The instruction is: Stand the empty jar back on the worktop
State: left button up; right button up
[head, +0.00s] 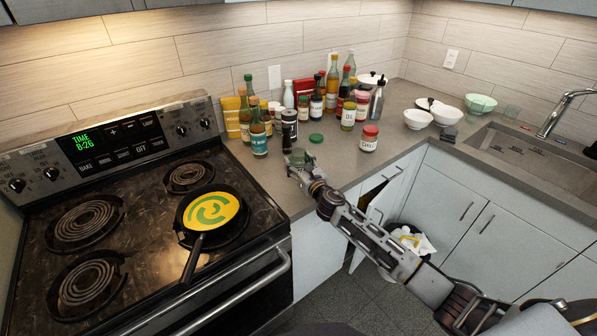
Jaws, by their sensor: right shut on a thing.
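My right gripper (296,166) reaches over the front part of the worktop (256,172), near the stove's right side. It is shut on a small greyish-green jar (302,157), which is mostly hidden by the fingers. I cannot tell whether the jar's base touches the worktop. A loose green lid (316,139) lies on the worktop just behind it. My left gripper is not in view.
Several bottles and jars crowd the worktop behind, with a blue-labelled bottle (258,137) close by and a red-lidded jar (369,139) to the right. A cabinet door (378,197) stands open below.

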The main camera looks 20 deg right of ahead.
notch_tip(320, 180, down, 2)
jog(key=shift+f+b, duration=0.25)
jog(key=shift+b, duration=0.15)
jog(key=shift+f, duration=0.45)
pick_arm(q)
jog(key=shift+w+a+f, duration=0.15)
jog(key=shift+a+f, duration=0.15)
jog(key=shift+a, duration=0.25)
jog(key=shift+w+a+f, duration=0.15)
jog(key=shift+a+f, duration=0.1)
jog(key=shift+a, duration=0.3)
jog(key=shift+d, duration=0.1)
pick_arm(e)
jog(key=shift+f, duration=0.1)
